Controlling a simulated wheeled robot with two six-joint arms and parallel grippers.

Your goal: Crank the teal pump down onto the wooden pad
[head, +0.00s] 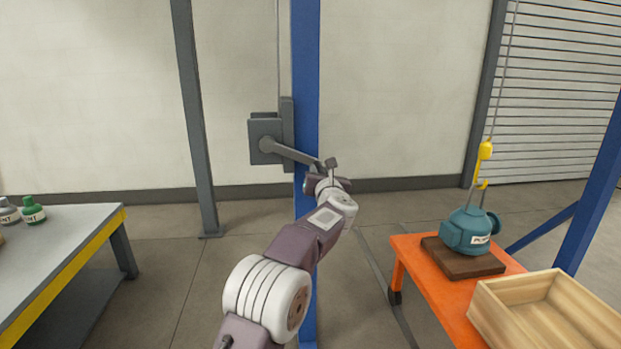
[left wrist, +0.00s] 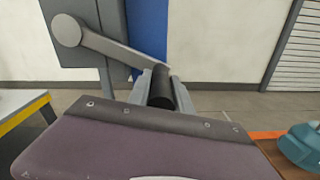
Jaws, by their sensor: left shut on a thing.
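The teal pump (head: 468,232) hangs below a yellow hook block (head: 485,151) on a cable. Its base is at the wooden pad (head: 440,256); I cannot tell whether it rests fully on it or is slightly above. A grey winch (head: 262,138) is fixed to the blue post, its crank arm (head: 292,152) pointing right and slightly down. My left gripper (head: 328,179) is shut on the crank handle (head: 331,163). In the left wrist view, the black handle (left wrist: 161,86) sits between the grey fingers. The pump's edge (left wrist: 303,144) shows there at the right. My right gripper is not in view.
An orange cart (head: 436,290) carries the pad and an open wooden crate (head: 545,312). A workbench (head: 62,245) with bottles (head: 33,211) stands at the left. The blue post (head: 305,60) rises beside the winch.

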